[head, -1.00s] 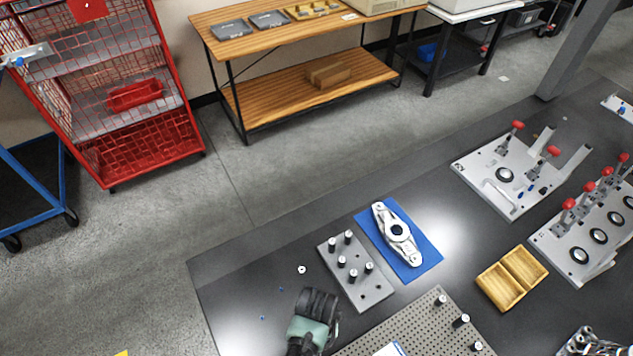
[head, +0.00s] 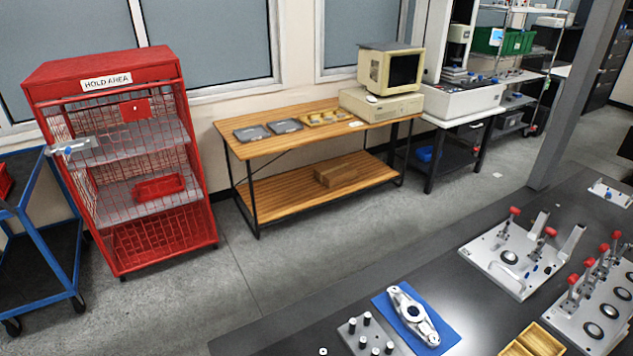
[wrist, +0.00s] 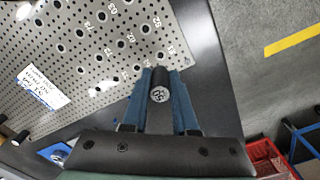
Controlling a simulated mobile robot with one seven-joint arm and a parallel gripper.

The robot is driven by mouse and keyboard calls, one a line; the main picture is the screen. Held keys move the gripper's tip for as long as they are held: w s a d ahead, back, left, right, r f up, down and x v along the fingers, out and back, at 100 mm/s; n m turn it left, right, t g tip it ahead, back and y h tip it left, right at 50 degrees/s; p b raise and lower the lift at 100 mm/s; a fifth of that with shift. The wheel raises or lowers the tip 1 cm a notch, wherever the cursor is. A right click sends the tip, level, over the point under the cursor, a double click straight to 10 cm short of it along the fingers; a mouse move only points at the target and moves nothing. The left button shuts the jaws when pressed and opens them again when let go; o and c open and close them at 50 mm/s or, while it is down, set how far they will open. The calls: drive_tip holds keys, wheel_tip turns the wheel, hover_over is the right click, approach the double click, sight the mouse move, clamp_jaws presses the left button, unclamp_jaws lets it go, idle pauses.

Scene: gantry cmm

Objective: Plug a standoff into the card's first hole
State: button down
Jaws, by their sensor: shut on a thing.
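My gripper (wrist: 159,86) shows only in the wrist view. Its blue fingers are shut on a black standoff (wrist: 158,94) with a number on its pale end, which I cannot read surely. The held standoff appears over the near edge of the grey perforated plate (wrist: 105,85); I cannot tell whether it touches. The plate has small holes and larger numbered holes. A white card (wrist: 41,90) with handwriting lies on the plate at left, too small to read. Another black standoff (wrist: 20,138) is at the plate's left edge. The head view has several standoffs on a grey block (head: 347,331).
In the head view a silver cast part (head: 413,315) lies on a blue mat (head: 447,334). A wooden box (head: 515,349) and clamp fixtures (head: 490,262) with red knobs stand right of it. In the wrist view, dark bare table (wrist: 200,45) lies right of the plate.

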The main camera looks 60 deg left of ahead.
drive_tip(key=shift+f+b, duration=2.65)
drive_tip(key=shift+f, duration=0.15)
drive_tip(key=shift+r+p, duration=0.25)
drive_tip(key=shift+p, duration=0.05)
drive_tip(key=shift+p, duration=0.4)
drive_tip(key=shift+f+b, duration=0.8)
drive_tip(key=shift+f, duration=0.15)
drive_tip(key=shift+r, duration=0.1)
drive_tip(key=c, duration=0.6)
unclamp_jaws()
drive_tip(key=shift+s, duration=0.1)
wheel_tip(320, 180, up, 13)
drive_tip(key=shift+f+p, duration=0.1)
drive_tip(key=shift+p, duration=0.5)
